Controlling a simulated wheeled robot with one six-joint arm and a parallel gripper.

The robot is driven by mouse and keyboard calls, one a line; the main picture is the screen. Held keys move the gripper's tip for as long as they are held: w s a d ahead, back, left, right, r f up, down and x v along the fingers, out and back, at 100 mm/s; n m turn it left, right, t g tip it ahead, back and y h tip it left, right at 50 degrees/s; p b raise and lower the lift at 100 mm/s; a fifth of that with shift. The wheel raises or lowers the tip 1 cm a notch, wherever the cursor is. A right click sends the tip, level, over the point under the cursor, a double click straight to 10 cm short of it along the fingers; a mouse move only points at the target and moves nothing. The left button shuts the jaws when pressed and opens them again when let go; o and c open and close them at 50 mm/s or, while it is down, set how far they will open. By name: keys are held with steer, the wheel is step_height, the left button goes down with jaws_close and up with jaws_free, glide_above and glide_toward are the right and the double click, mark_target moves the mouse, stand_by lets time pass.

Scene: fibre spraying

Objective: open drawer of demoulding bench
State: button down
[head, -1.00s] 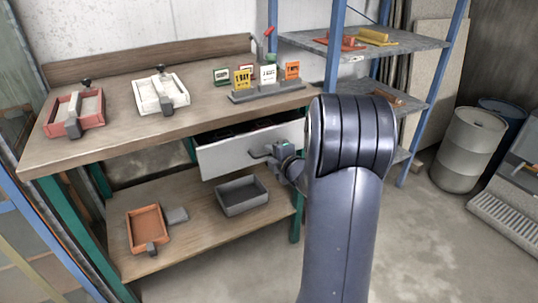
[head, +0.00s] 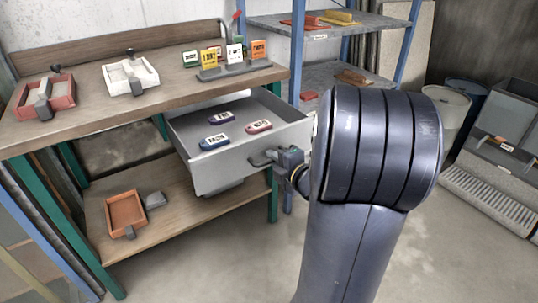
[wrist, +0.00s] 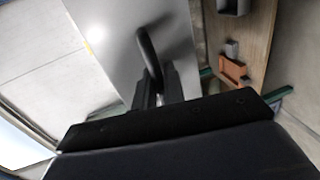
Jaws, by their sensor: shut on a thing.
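The demoulding bench (head: 95,116) has a wooden top and green legs. Its grey drawer (head: 228,168) is pulled well out under the top, and several labelled blocks, blue, purple and red, lie inside. My gripper (head: 268,157) is at the drawer front and shut on the handle. In the wrist view, my gripper's fingers (wrist: 159,85) close around the dark bar handle (wrist: 149,52) on the drawer's pale front (wrist: 115,35). My arm hides the floor to the right of the drawer.
On the bench top are a red mould (head: 62,97), a white mould (head: 145,82) and a rack of coloured cards (head: 238,66). The lower shelf (head: 165,200) bears an orange tray (head: 126,212). A blue-framed shelf unit (head: 345,26) stands behind my arm. Open floor (head: 235,265) lies in front.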

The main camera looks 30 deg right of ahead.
steer(key=shift+s, duration=0.15)
steer(key=c, duration=1.6)
jaws_free()
steer(key=p+v, duration=0.2)
steer(key=v, duration=0.8)
steer(key=shift+s, duration=0.35)
steer(key=shift+b+x, duration=1)
steer(key=shift+x, duration=4.6)
